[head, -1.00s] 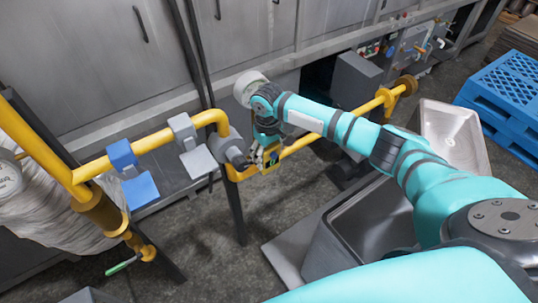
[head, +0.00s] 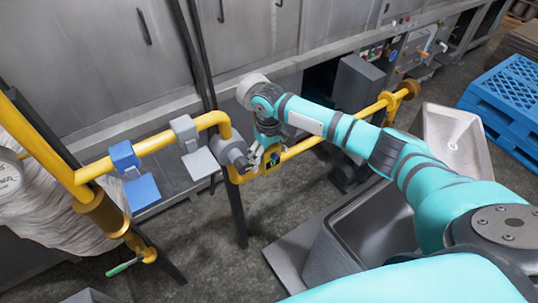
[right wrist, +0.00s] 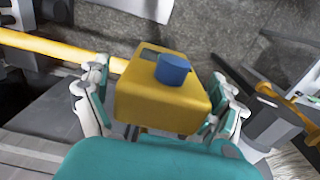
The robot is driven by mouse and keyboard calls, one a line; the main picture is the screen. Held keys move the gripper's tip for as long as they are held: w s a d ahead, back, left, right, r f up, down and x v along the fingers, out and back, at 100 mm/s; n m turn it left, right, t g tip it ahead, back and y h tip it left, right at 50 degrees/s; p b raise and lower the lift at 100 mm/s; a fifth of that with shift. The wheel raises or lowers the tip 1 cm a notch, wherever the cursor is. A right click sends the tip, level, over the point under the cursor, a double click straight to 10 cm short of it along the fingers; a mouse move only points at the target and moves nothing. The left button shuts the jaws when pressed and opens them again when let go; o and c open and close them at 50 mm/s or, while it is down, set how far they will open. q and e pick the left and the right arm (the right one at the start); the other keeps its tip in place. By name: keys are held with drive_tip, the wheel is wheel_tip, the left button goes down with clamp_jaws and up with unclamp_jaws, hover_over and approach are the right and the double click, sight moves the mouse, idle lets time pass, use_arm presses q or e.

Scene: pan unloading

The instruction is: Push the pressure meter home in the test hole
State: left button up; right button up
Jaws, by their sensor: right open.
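The pressure meter, a yellow box with a blue round knob, fills the middle of the right wrist view (right wrist: 150,100). In the head view only a small part of the meter (head: 273,160) shows at the yellow pipe, just right of the grey round fitting (head: 229,148). My right gripper (head: 263,153) is open, with its fingers on either side of the meter. I cannot tell whether they touch it. The test hole and the meter's seating in it are hidden. My left gripper is not in view.
Steel sinks (head: 375,222) stand right of the pipe. Blue pallets (head: 508,92) lie at the far right.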

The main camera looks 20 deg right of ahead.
wheel_tip(320, 180, up, 12)
idle(0.6)
